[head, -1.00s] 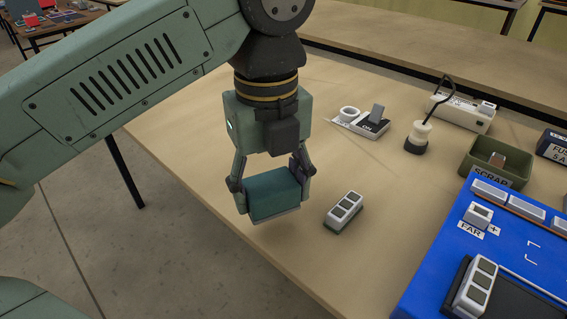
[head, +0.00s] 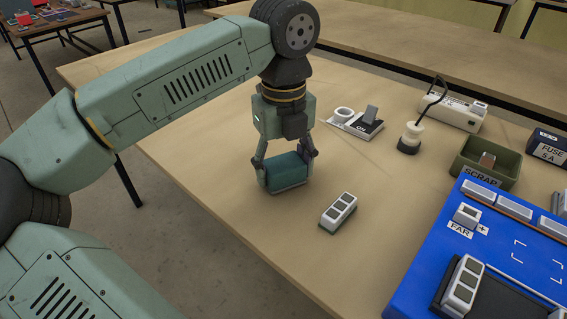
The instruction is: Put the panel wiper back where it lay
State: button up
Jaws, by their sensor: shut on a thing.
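My gripper (head: 285,165) is shut on a teal block with a pale underside, which I take as the panel wiper (head: 288,173). The wiper sits level between the two fingers, which grip it at its left and right ends. It is low over the bare wooden table (head: 225,165), near the left edge; I cannot tell if its underside touches the wood. No marked resting place for it shows beneath it.
A small switch (head: 368,122), a black-based plug (head: 410,138), a green SCRAP bin (head: 487,160) and a blue panel box (head: 490,245) stand further right. Wood around the wiper is clear.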

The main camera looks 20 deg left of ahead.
aim_at(283, 162)
jog(key=shift+f, duration=0.15)
jog(key=o, duration=1.1)
notch_tip(283, 162, up, 12)
jog(key=p, duration=0.8)
jog(key=shift+r, duration=0.2)
